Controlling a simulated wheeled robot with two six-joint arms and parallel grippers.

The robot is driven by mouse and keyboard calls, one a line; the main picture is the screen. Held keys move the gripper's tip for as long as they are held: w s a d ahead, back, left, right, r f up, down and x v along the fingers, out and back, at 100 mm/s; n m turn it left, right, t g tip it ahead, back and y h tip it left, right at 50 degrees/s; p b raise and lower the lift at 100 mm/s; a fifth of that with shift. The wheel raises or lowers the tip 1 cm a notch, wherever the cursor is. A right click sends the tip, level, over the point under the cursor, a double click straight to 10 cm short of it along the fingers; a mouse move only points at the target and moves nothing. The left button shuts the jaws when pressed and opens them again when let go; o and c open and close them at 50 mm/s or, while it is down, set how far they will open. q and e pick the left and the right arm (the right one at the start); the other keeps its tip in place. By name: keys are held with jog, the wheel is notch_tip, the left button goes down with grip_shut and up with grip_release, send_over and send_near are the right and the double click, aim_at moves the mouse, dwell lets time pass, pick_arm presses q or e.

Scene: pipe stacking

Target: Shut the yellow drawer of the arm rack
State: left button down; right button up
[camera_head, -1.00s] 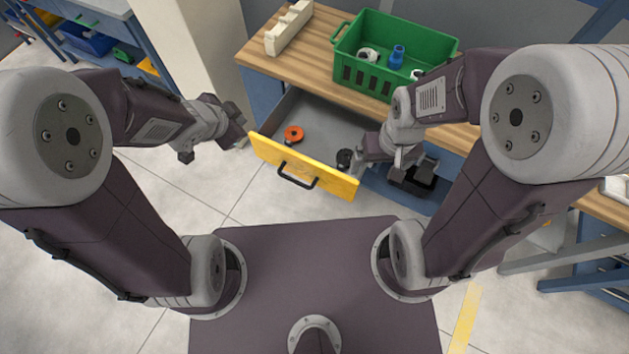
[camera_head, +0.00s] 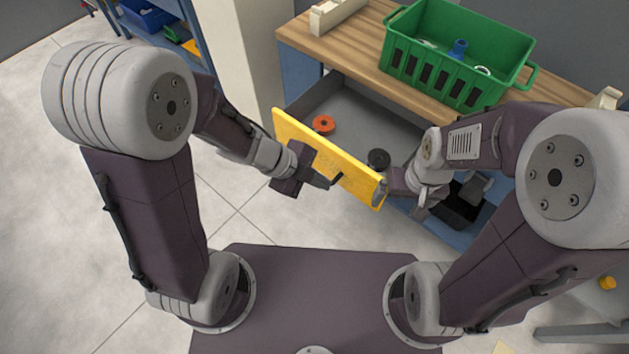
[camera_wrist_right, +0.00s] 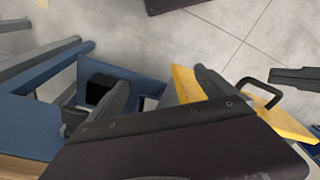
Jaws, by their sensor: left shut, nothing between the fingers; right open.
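The yellow drawer front (camera_head: 330,160) stands out from the arm rack, so the drawer is open. It also shows in the right wrist view (camera_wrist_right: 285,122). Its dark handle (camera_head: 337,180) is on the outer face, partly hidden by my left gripper. My left gripper (camera_head: 326,183) is shut and empty, in front of the drawer front beside the handle; I cannot tell whether they touch. My right gripper (camera_wrist_right: 168,90) is open at the right end of the drawer front, one finger overlapping the yellow panel in the wrist view. Contact there is unclear.
Inside the drawer lie an orange round part (camera_head: 323,124) and a black round part (camera_head: 379,159). A green crate (camera_head: 455,70) stands on the wooden worktop (camera_head: 352,50) above. A pale pillar (camera_head: 238,60) rises left of the rack. The floor left of the drawer is clear.

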aim_at(337, 179)
pick_arm(q)
jog(key=w+d+f, duration=0.1)
jog(key=d, duration=0.1)
jog(key=w+d+f+b, duration=0.1)
jog(key=f, duration=0.1)
jog(key=shift+w+d, duration=0.35)
jog(key=shift+d, duration=0.05)
jog(key=shift+w+d, duration=0.4)
jog(key=shift+w, duration=0.15)
pick_arm(e)
jog(key=shift+f, duration=1.3)
